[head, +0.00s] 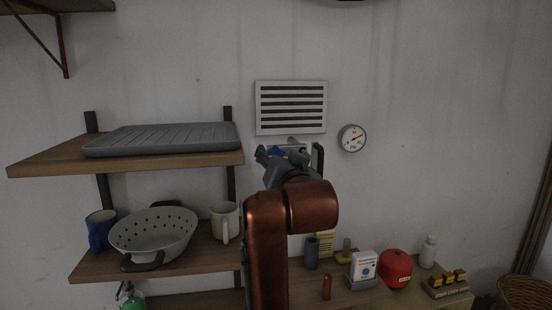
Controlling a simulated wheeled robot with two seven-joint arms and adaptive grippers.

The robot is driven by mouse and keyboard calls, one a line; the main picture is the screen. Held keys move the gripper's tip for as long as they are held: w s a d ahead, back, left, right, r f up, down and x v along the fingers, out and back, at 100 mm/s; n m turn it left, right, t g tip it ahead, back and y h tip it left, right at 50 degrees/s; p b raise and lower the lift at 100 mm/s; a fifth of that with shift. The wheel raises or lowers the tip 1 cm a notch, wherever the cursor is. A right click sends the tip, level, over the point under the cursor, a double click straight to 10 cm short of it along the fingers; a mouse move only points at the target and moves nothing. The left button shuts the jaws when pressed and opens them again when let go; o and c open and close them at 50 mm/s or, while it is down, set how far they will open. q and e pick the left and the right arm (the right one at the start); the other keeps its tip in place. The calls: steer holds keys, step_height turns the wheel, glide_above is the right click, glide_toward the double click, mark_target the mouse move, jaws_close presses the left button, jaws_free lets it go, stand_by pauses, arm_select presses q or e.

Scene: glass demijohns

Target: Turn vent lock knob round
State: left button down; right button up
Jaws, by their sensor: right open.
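The vent (291,107) is a pale louvred panel on the wall with dark slots. Just below it, a small grey fitting (292,140) and a blue piece (277,151) show between my fingers; I cannot tell which of them is the lock knob. My right gripper (289,153) is open, its dark fingers spread to either side of these parts and pointing at the wall. The gripper and the copper-coloured arm hide part of the area, so contact with the fitting cannot be told. My left gripper is not in view.
A round gauge (352,138) hangs right of the vent. Shelves at left hold a grey tray (160,138), a colander (153,232), a blue mug (101,229) and a pale mug (225,220). A red container (395,268) and a white bottle (428,252) stand lower right.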

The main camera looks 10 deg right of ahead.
steer(key=s, duration=1.2)
steer(key=shift+w+a, duration=0.1)
steer(key=shift+a, duration=0.05)
